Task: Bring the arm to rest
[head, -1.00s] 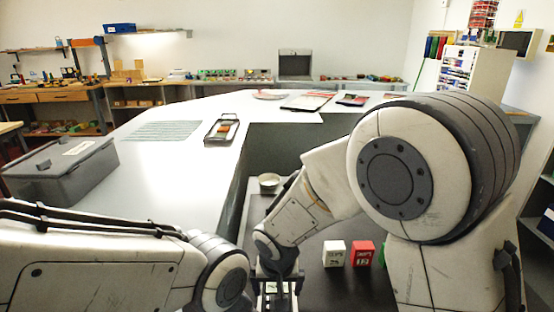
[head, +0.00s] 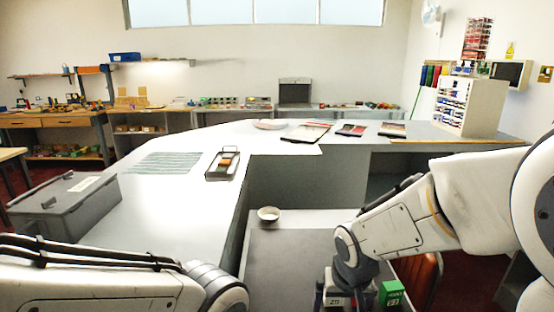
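My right arm (head: 405,222) reaches in from the right in the head view. Its gripper (head: 346,290) points down at the bottom edge, over or in front of the small boxes on the dark low table. A white box (head: 338,301) shows in part behind it, and a green box (head: 391,293) stands just right of it. Whether the fingers are open or touch a box cannot be told. My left arm (head: 110,283) lies low across the bottom left; its gripper is outside the picture.
A small bowl (head: 268,214) stands on the dark table (head: 285,247). The white counter (head: 170,200) runs left and behind, holding a grey lidded bin (head: 65,206), a striped mat (head: 163,162), a black tray (head: 222,165) and sample boards (head: 306,132). Much of its left section is clear.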

